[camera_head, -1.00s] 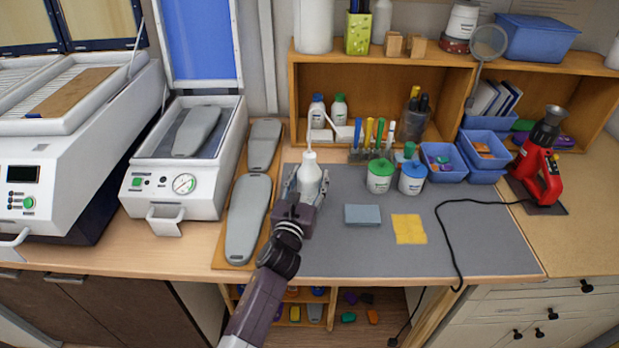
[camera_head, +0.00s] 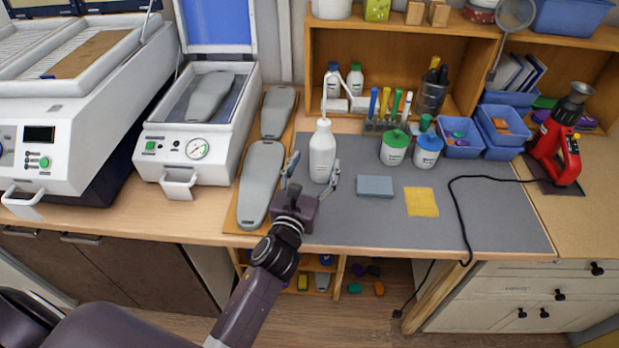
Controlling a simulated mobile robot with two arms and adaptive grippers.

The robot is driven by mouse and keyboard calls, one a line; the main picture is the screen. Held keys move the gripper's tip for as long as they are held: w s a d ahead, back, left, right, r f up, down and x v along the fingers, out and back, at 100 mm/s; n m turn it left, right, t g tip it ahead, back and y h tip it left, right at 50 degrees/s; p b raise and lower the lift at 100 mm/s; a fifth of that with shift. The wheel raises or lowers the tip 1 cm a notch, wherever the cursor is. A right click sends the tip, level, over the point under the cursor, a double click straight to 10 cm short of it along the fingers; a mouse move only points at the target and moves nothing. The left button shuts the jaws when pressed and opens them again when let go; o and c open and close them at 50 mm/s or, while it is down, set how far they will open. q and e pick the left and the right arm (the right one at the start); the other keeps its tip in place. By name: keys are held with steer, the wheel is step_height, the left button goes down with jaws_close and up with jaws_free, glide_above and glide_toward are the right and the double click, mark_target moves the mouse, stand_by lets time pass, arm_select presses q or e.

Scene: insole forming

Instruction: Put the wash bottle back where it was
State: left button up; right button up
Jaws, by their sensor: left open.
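The white wash bottle (camera_head: 322,152) with its thin spout stands upright on the grey mat (camera_head: 450,222), near the mat's left edge. My left gripper (camera_head: 312,177) is open in front of the bottle, its fingers spread to the left and right of the bottle's near side. The fingers look clear of the bottle. My right gripper is not in view.
A board with grey insoles (camera_head: 262,180) lies left of the mat. Green-lidded (camera_head: 395,147) and blue-lidded (camera_head: 427,150) jars stand to the right. A blue-grey block (camera_head: 375,187) and a yellow cloth (camera_head: 421,202) lie on the mat. A black cable (camera_head: 459,205) crosses its right side.

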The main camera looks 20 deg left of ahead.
arm_select(q)
steer(key=shift+s+d+b, duration=0.15)
steer(key=shift+s+b, duration=0.15)
steer(key=shift+s, duration=1.9)
